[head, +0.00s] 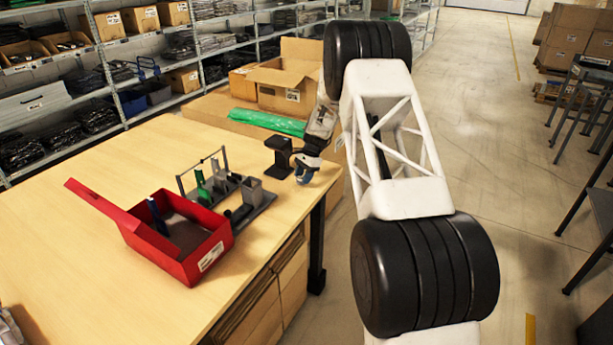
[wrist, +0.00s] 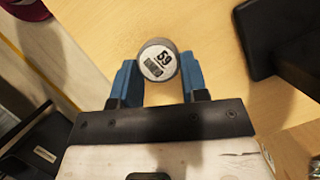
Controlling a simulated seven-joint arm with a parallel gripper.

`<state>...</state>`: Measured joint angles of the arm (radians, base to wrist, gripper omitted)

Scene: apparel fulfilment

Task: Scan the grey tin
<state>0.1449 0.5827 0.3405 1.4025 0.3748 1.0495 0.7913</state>
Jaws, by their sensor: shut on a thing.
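The grey tin (wrist: 158,62) is between the blue fingers of my gripper (wrist: 158,82) in the wrist view. In the head view my gripper (head: 306,172) is near the table's far right corner. I cannot make out the tin clearly there. A black stand (head: 279,156), which looks like the scanner, is just left of my gripper; a dark block (wrist: 287,38) shows at the right in the wrist view.
Green plastic (head: 267,122) and open cardboard boxes (head: 290,88) lie behind. The table's left front is clear.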

